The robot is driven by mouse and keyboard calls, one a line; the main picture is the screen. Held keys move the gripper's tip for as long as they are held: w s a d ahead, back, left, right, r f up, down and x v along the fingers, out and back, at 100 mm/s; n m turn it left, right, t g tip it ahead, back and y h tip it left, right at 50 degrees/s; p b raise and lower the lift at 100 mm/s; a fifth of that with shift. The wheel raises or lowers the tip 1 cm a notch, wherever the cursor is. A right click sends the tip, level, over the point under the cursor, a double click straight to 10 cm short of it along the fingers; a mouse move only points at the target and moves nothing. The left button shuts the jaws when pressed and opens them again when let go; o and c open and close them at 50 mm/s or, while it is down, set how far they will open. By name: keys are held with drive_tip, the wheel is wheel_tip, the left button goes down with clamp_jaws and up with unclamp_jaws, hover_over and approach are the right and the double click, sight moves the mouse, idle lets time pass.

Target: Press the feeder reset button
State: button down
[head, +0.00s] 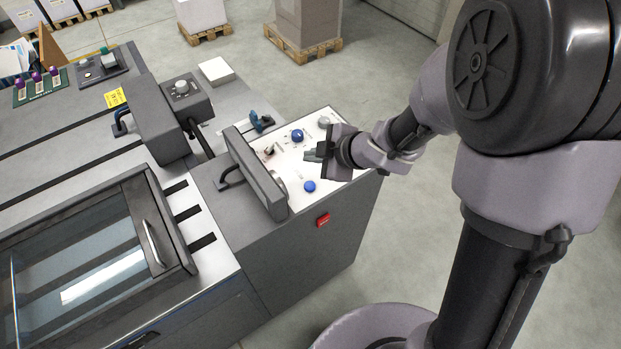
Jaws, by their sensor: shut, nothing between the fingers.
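A white control panel (290,160) covers the top of the grey cabinet. It carries two blue round buttons, a far one (297,135) and a near one (310,186). The panel's lettering is too small to read, so I cannot tell which is the feeder reset button. My gripper (314,153) is shut and empty. It reaches in from the right over the panel, between the two blue buttons in the picture. Its height above the panel is hard to judge, and it hides part of the panel.
A grey upright block with a handle (256,172) stands along the panel's left edge. A grey knob (324,121) sits at the panel's far right, and a red switch (323,220) is on the cabinet's front. Open floor (415,215) lies right of the cabinet.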

sight(313, 187)
drive_tip(key=shift+w+f+b, duration=0.1)
drive_tip(key=shift+f+b, duration=4.3)
drive_tip(key=shift+b, duration=0.05)
drive_tip(key=shift+f, duration=0.45)
drive_tip(key=shift+f+b, duration=0.4)
drive_tip(key=shift+b, duration=0.15)
drive_tip(key=shift+r+p, duration=0.85)
drive_tip(key=shift+p, duration=0.1)
wheel_tip(313, 187, up, 5)
drive_tip(key=p, duration=0.5)
drive_tip(key=shift+r, duration=0.15)
